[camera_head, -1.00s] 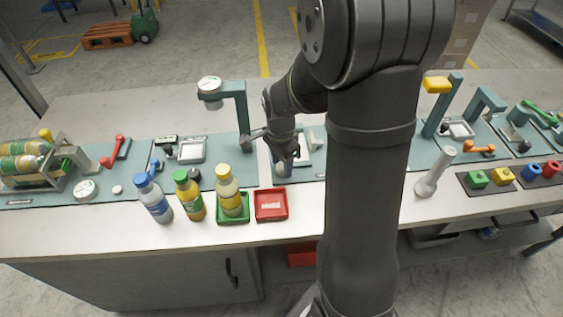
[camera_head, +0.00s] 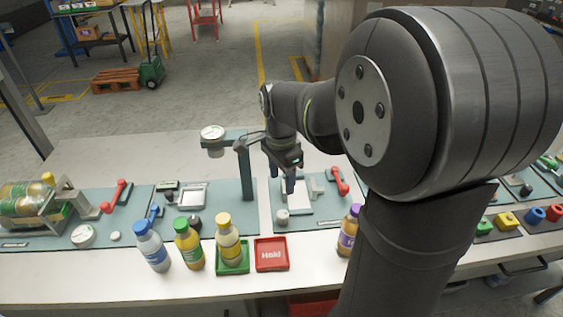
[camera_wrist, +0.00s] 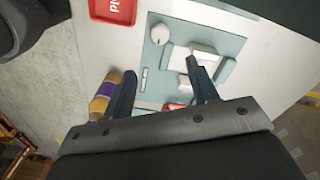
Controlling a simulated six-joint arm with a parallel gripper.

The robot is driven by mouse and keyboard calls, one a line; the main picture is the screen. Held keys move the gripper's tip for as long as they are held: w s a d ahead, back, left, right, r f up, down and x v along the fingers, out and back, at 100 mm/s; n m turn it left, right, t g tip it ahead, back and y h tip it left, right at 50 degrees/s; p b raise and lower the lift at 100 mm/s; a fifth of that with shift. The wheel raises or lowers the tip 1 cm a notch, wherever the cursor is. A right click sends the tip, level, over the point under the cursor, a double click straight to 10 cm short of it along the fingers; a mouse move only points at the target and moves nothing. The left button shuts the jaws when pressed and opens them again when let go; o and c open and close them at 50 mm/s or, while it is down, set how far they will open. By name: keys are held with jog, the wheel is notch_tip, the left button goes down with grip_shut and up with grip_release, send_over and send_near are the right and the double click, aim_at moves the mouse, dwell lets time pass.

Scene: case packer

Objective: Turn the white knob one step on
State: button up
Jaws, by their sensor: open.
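The white knob (camera_head: 283,216) stands on the grey-green panel right of the middle, near the panel's front left corner. It also shows in the wrist view (camera_wrist: 160,35) as a round white cap with a small dark mark at its edge. My gripper (camera_head: 288,183) hangs above the same panel, behind the knob and apart from it. In the wrist view its two fingers (camera_wrist: 160,66) are spread wide with nothing between them, and the knob lies beyond the fingertips.
A white framed fixture (camera_head: 297,198) sits behind the knob, with a red lever (camera_head: 340,181) to its right. A red "Hold" tray (camera_head: 271,243) lies in front left. A purple-labelled bottle (camera_head: 349,228) stands front right. A post with a gauge (camera_head: 243,170) rises at left.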

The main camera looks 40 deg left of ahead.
notch_tip(320, 180, up, 4)
jog(key=r, duration=0.1)
send_over(282, 213)
jog(key=shift+w+a+f, duration=0.1)
jog(key=shift+a+f, duration=0.05)
jog(key=shift+f, duration=0.1)
jog(key=shift+f, duration=0.1)
jog(key=f, duration=1.7)
jog(key=shift+d+f, duration=0.2)
jog(key=shift+r, duration=0.15)
